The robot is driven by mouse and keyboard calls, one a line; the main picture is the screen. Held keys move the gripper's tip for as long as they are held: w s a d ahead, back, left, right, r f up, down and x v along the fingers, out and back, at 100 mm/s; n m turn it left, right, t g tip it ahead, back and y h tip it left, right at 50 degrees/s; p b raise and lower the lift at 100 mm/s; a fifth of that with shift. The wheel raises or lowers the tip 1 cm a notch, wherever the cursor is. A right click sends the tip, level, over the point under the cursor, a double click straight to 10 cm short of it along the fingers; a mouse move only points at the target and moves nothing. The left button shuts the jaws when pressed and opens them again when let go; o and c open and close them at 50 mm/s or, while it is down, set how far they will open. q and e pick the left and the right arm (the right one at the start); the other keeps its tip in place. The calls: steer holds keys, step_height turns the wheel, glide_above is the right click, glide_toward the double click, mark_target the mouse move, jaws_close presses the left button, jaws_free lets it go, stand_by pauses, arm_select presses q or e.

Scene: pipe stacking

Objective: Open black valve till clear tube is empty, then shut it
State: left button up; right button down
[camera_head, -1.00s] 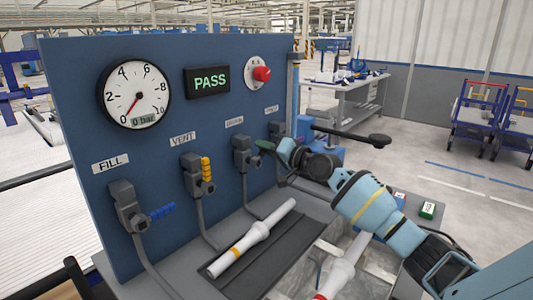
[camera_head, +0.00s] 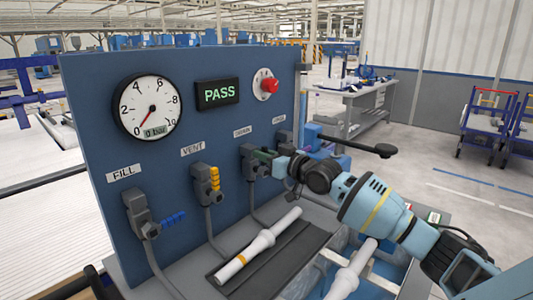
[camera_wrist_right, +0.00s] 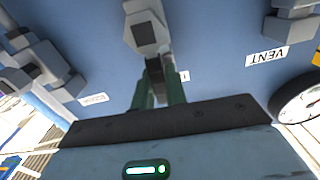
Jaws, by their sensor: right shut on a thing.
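The drain valve (camera_head: 254,161) has a grey body on the blue panel, third from the left. In the right wrist view its body (camera_wrist_right: 146,30) is at the top centre, with a dark handle (camera_wrist_right: 155,80) below it. My right gripper (camera_head: 268,155) has green fingers and is shut on this handle; its fingers also show in the right wrist view (camera_wrist_right: 157,88). The handle is mostly hidden by the gripper in the head view. I cannot make out a clear tube. My left gripper is not in view.
The fill valve (camera_head: 141,212) has a blue handle, the vent valve (camera_head: 205,182) a yellow one. The gauge (camera_head: 149,106) reads 0 bar, and the display (camera_head: 217,93) shows PASS. A white pipe (camera_head: 259,246) lies in a dark tray; another pipe (camera_head: 352,270) is nearer my arm.

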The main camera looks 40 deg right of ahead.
steer(key=shift+a+n, duration=0.2)
steer(key=shift+n, duration=0.2)
steer(key=c, duration=1.4)
jaws_free()
steer(key=shift+c, duration=0.2)
steer(key=shift+s, duration=0.1)
steer(key=s, duration=0.7)
steer(key=shift+s+d, duration=0.3)
